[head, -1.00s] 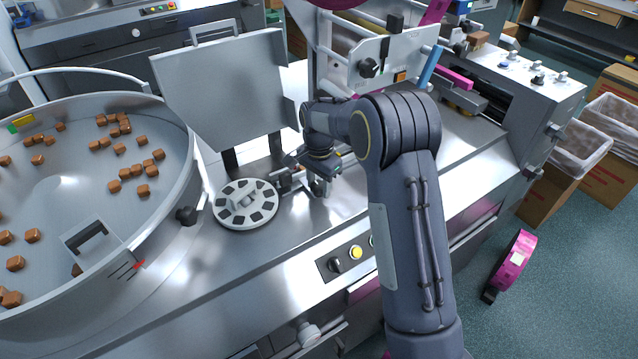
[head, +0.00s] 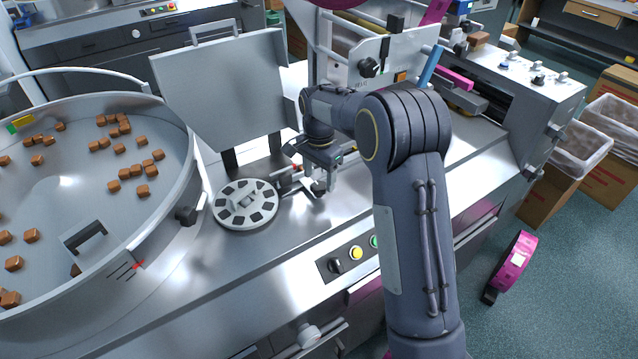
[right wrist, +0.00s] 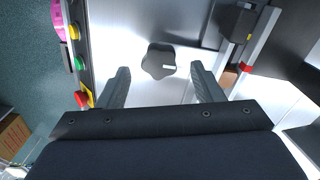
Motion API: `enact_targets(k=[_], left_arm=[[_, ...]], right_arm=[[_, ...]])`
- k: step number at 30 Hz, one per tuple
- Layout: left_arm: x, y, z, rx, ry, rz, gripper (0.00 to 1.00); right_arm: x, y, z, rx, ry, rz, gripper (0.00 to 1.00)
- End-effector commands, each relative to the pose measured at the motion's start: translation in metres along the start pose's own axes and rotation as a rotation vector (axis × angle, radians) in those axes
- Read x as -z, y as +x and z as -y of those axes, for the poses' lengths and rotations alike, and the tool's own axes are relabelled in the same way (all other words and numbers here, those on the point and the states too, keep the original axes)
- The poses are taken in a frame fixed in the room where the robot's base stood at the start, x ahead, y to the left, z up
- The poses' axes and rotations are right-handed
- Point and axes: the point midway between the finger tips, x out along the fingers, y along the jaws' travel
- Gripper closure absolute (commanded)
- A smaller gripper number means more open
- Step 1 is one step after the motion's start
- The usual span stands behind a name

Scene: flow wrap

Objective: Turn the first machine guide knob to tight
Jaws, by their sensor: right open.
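The guide knob (right wrist: 159,62) is a dark, lobed knob with a small white mark on it. It stands on the bright metal deck and lies between the two fingers in the right wrist view. My right gripper (right wrist: 160,69) is open, with one finger on each side of the knob and a visible gap to each. In the head view my right gripper (head: 312,186) is low over the deck, right of the round slotted disc (head: 228,213). The hand partly hides the knob area there. My left gripper is not in view.
A guide rail with a red clip (right wrist: 246,68) runs close to the right finger. The panel with red, green and yellow buttons (right wrist: 80,62) lies to the left. A large bowl of brown pieces (head: 165,205) stands left of the disc. A raised metal cover (head: 222,95) stands behind.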

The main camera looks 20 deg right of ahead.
Motion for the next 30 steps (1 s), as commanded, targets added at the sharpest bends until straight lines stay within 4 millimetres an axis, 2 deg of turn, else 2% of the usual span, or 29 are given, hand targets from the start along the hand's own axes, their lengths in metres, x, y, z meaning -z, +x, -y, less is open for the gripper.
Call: enact_targets(k=[3, 9, 26, 30], left_arm=[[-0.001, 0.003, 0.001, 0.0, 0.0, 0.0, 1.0], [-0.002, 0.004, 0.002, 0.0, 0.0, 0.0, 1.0], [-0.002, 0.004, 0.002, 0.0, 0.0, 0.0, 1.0], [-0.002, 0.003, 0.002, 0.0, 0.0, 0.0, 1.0]], right_arm=[[0.0, -0.021, 0.001, 0.004, 0.0, -0.002, 0.4], [0.0, -0.043, 0.0, 0.001, 0.0, -0.001, 0.4], [0.0, -0.047, -0.001, 0.001, -0.001, 0.001, 0.4], [-0.001, -0.058, -0.016, 0.035, -0.034, 0.029, 0.4]])
